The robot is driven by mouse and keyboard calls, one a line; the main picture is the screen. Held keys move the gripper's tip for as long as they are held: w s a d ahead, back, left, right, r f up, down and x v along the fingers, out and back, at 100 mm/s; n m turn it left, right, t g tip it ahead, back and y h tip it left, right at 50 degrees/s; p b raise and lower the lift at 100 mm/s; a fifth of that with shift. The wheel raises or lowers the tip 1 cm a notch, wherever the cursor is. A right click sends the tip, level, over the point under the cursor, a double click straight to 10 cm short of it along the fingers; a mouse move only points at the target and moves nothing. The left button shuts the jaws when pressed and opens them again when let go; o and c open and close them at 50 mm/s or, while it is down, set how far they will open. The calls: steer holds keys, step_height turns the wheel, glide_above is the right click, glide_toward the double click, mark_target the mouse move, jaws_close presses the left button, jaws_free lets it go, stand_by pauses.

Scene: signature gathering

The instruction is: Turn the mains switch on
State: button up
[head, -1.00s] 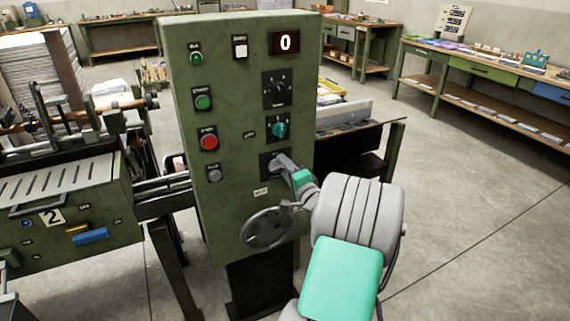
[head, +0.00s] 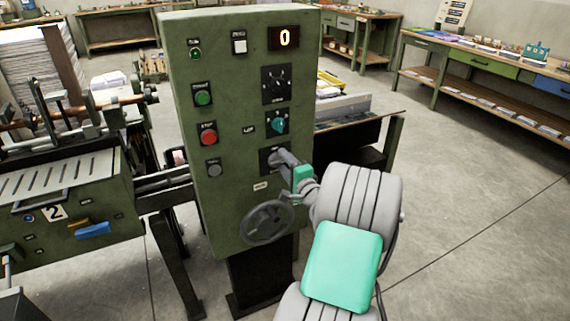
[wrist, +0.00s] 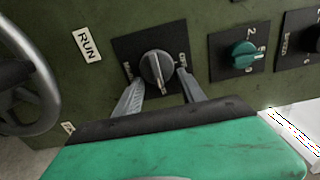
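The mains switch appears to be the grey rotary knob (wrist: 157,70) on a square black plate in the wrist view, at the bottom of the column of dials. Its raised ridge runs from upper left to lower right, slightly off vertical. The plate's lettering is too small to read surely. My gripper (wrist: 160,78) has one finger at each side of the knob, with the fingers apart and a thin gap seeming to show at the right. In the head view my gripper (head: 284,161) reaches the lower dial plate and hides most of the knob.
A handwheel (head: 267,222) projects just below my gripper. Floor at right is clear.

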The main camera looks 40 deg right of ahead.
steer(key=o, duration=0.3)
steer(key=shift+o, duration=0.2)
steer(key=v, duration=0.7)
steer(key=shift+s+a, duration=0.2)
steer(key=shift+s, duration=0.2)
steer(key=w+a+r+n+g+y+p, duration=0.1)
steer(key=w+a+n+g+y+p, duration=0.25)
steer(key=a+n, duration=0.65)
steer(key=w+a+r+n+g+y+p, duration=0.1)
steer(key=w+a+n+g+y+p, duration=0.25)
steer(key=a, duration=1.15)
steer(key=s+a+r+n+g+h+p, duration=0.1)
steer(key=s+a+r+n+g+p, duration=0.1)
steer(key=s, duration=0.6)
steer(key=s+a+r+n+g+h+p, duration=0.1)
steer(key=s+a+r+n+g, duration=0.3)
steer(key=s+a, duration=0.4)
steer(key=shift+s+a+n+g+p, duration=0.4)
steer(key=shift+s+n+g+p, duration=0.2)
steer(key=shift+n+p, duration=0.4)
